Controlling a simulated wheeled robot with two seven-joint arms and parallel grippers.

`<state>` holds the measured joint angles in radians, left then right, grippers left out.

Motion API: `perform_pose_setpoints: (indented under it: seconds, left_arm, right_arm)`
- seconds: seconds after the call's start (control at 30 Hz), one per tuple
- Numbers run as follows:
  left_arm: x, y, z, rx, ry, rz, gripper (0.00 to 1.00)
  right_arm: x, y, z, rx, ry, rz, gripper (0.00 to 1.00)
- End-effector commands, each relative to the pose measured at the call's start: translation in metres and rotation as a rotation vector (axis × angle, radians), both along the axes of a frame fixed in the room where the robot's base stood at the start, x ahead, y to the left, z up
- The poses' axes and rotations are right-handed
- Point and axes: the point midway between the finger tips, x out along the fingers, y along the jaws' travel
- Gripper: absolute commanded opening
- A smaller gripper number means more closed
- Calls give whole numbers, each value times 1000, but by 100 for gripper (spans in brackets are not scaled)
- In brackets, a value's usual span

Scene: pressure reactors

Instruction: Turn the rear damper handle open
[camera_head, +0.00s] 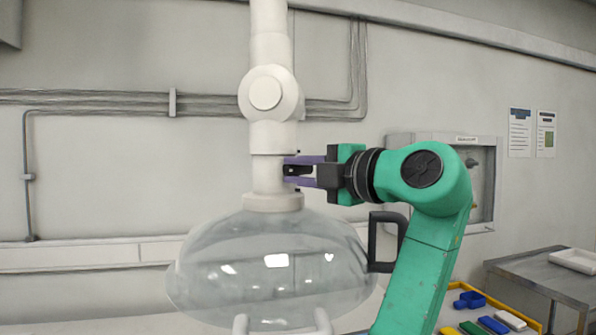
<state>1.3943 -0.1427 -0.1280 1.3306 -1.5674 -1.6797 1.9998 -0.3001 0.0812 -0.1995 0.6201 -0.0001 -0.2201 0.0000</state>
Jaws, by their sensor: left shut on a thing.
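A white vertical duct (268,138) with a round joint rises above a clear, dome-shaped hood (262,262). My left gripper (299,171) is at the right side of the duct's lower section, just above the hood's collar. Its purple fingers lie one above the other, pointing left, and are shut on a small dark part that seems to be the damper handle (292,170). The fingers hide most of that handle, so its angle cannot be told. My right gripper is not in view.
A black loop handle (374,243) stands out at the hood's right side, close to my arm. A wall panel (483,182) is behind my arm.

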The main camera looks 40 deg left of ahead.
Motion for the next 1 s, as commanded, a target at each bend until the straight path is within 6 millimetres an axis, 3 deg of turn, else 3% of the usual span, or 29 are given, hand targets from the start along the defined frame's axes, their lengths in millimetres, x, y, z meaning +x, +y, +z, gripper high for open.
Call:
perform_pose_setpoints:
  seconds: [0.03,0.1,0.4,0.53,0.9,1.0]
  left_arm:
    - [0,0,0,0,-2,0,29]
    - [0,0,0,0,-2,0,55]
    - [0,0,0,0,-1,0,55]
    - [-1,-12,-1,0,0,-2,55]
    - [-14,-113,-1,1,-1,-3,55]
    - [-16,-132,0,1,0,-2,55]
  right_arm:
    - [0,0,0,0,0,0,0]
    - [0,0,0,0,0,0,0]
    - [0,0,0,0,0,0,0]
    - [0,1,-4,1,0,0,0]
    - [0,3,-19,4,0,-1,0]
    - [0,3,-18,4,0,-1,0]
